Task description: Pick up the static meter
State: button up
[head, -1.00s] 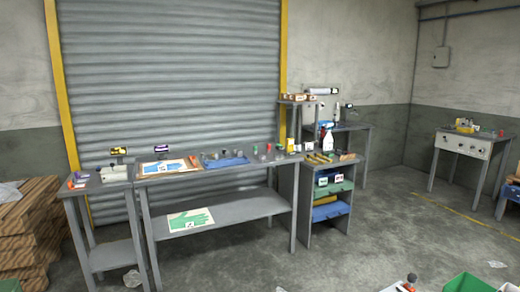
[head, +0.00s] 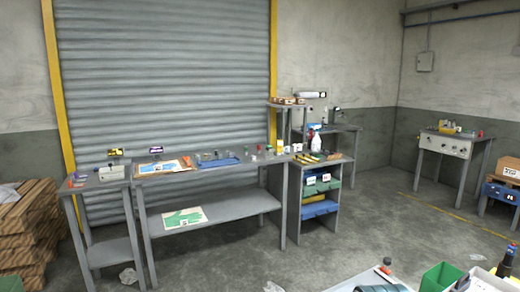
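I cannot pick out the static meter for sure at this distance. A pale box-shaped device (head: 111,172) sits on the small left bench (head: 92,184). The long bench (head: 205,172) carries a picture sheet, a blue tray (head: 219,163) and several small items too small to name. My gripper is not in view.
A shelf unit with green and blue bins (head: 320,208) stands right of the long bench. A near table (head: 350,284) with a green box (head: 440,276) is at the bottom right. Plastic scraps lie on open floor (head: 230,262).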

aim_at(278, 143)
jog(key=u, duration=0.75)
jog(key=i, duration=3.65)
jog(key=z, duration=2)
jog(key=i, duration=1.75)
